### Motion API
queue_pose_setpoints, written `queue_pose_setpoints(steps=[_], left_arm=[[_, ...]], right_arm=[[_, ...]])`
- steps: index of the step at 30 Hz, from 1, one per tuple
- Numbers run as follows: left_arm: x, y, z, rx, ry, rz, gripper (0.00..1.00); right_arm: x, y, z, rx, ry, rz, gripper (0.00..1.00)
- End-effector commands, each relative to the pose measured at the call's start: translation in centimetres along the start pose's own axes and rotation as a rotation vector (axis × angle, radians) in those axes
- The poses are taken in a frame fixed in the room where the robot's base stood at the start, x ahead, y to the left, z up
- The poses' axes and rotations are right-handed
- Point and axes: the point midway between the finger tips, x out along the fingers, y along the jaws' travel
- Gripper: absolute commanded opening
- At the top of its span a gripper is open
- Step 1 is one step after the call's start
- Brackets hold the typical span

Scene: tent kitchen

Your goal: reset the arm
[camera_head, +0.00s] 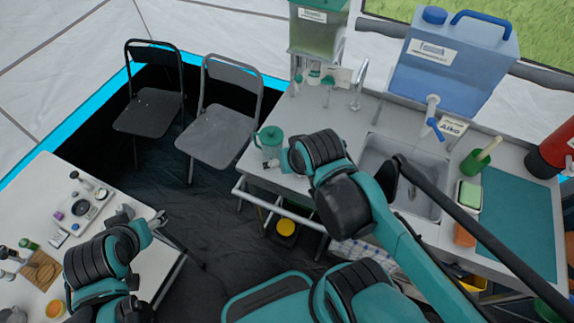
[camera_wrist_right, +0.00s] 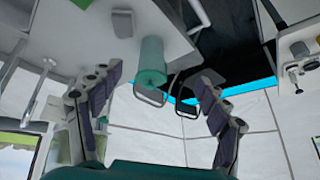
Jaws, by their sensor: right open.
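My right arm reaches over the counter from the lower right in the head view, with its black and teal wrist (camera_head: 322,160) beside a green mug (camera_head: 270,136). The wrist hides most of that gripper there. In the right wrist view my right gripper (camera_wrist_right: 158,82) is open, its fingers wide apart. The green mug (camera_wrist_right: 152,56) shows between and beyond the fingers, with no visible grip on it. My left gripper (camera_head: 166,228) is at the lower left, by the right edge of the white table; its fingers are too small to judge.
The white table (camera_head: 36,180) holds a scale, jars and a wooden board. The counter carries a sink (camera_head: 405,185), a faucet (camera_head: 358,85), a blue water container (camera_head: 455,55) and a teal mat (camera_head: 520,220). Two folding chairs (camera_head: 218,135) stand behind. Dark floor lies between table and counter.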

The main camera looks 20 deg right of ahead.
Motion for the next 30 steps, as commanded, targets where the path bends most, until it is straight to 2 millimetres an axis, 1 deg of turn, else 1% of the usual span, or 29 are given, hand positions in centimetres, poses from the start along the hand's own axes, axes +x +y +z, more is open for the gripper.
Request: queue_pose_setpoints(steps=[1, 3, 6, 15, 17, 23, 30], left_arm=[[0.0, 0.0, 0.0, 0.0, 0.0, 0.0, 0.63], [0.0, 0.0, 0.0, 0.0, 0.0, 0.0, 0.63], [0.0, 0.0, 0.0, 0.0, 0.0, 0.0, 0.63], [0.1, 0.0, 0.1, 0.0, 0.0, 0.0, 0.63], [0.5, 0.0, 0.3, 0.0, 0.0, 0.0, 0.63], [3.2, 0.0, 2.3, 0.0, 0.0, 0.0, 0.63], [3.4, 0.0, 2.5, 0.0, 0.0, 0.0, 0.63]], right_arm=[[-0.3, -0.3, 0.6, -0.066, 0.024, -0.01, 0.76], [-0.5, -0.5, 1.0, -0.136, 0.05, -0.017, 0.76], [-0.7, -0.7, 1.3, -0.188, 0.069, -0.022, 0.76], [-0.6, -0.7, 1.3, -0.198, 0.073, -0.022, 0.76], [-0.2, -0.7, 1.6, -0.198, 0.072, -0.022, 0.76], [2.7, -0.3, 3.3, -0.197, 0.072, -0.022, 0.76], [2.9, -0.3, 3.4, -0.197, 0.072, -0.022, 0.76]])
